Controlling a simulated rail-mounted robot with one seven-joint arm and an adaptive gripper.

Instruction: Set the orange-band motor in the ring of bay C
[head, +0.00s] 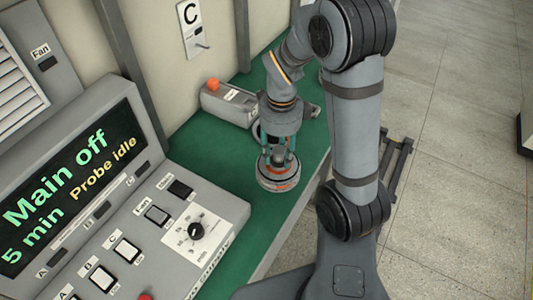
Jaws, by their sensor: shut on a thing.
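My gripper (277,160) points down over the green bench, with its teal fingers closed on the top of a round grey motor with orange on it (279,184). The motor looks about level. I cannot tell whether it touches the bench or hangs just above it.
A grey box with an orange knob (228,103) stands on the green bench (212,155) behind my gripper. A grey control console (215,205) with a "Main off", "Probe idle" display (65,185) fills the left. Tiled floor lies right of the bench.

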